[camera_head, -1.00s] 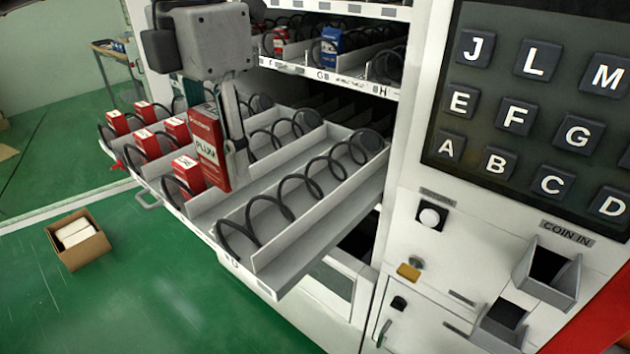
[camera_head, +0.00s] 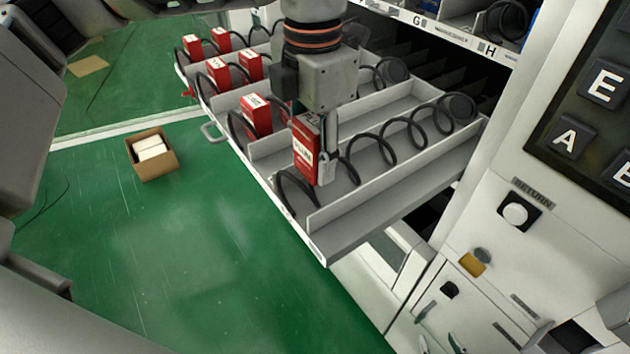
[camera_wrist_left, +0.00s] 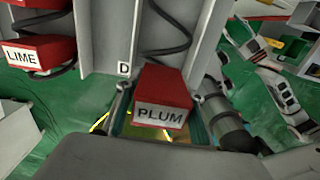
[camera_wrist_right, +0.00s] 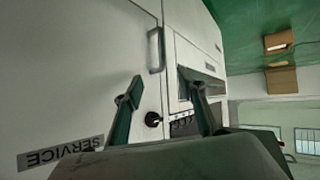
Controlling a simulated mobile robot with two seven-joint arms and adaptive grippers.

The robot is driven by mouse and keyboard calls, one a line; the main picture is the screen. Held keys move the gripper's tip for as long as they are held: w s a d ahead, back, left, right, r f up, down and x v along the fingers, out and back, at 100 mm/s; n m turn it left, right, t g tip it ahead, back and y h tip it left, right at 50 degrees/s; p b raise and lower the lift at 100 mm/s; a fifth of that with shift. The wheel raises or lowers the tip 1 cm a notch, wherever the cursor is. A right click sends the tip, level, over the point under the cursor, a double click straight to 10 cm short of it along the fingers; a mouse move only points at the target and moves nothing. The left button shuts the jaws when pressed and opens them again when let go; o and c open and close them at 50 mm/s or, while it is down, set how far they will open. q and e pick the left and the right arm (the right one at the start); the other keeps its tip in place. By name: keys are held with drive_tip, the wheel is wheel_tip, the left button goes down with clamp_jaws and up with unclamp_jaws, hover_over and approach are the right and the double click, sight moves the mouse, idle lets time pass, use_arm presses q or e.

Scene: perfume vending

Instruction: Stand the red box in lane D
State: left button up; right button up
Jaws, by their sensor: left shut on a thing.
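My left gripper (camera_head: 324,165) is shut on the red box (camera_head: 304,150), marked PLUM. The box is upright at the front end of lane D (camera_head: 375,155), by the front of its coil. I cannot tell whether it touches the lane floor. In the left wrist view, the box (camera_wrist_left: 162,98) is between the fingers, just right of the lane's D label (camera_wrist_left: 124,69). The rest of lane D holds only its coil. My right gripper (camera_wrist_right: 163,92) is open and empty in the right wrist view, in front of a white panel.
Other red boxes (camera_head: 256,115) stand in the lanes to the left; one in the left wrist view reads LIME (camera_wrist_left: 40,52). The white machine front (camera_head: 490,215) rises at the right. An open carton (camera_head: 152,155) sits on the green floor.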

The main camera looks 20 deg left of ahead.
sight(314, 200)
use_arm(q)
wheel_tip(314, 200, down, 2)
drive_tip(key=shift+f, duration=0.25)
wheel_tip(314, 200, down, 4)
drive_tip(key=shift+f, duration=0.1)
use_arm(e)
drive_tip(key=shift+w+r, duration=0.1)
drive_tip(key=shift+r, duration=0.15)
drive_tip(key=shift+f, duration=0.1)
use_arm(q)
drive_tip(key=shift+f, duration=0.15)
drive_tip(key=o, duration=0.9)
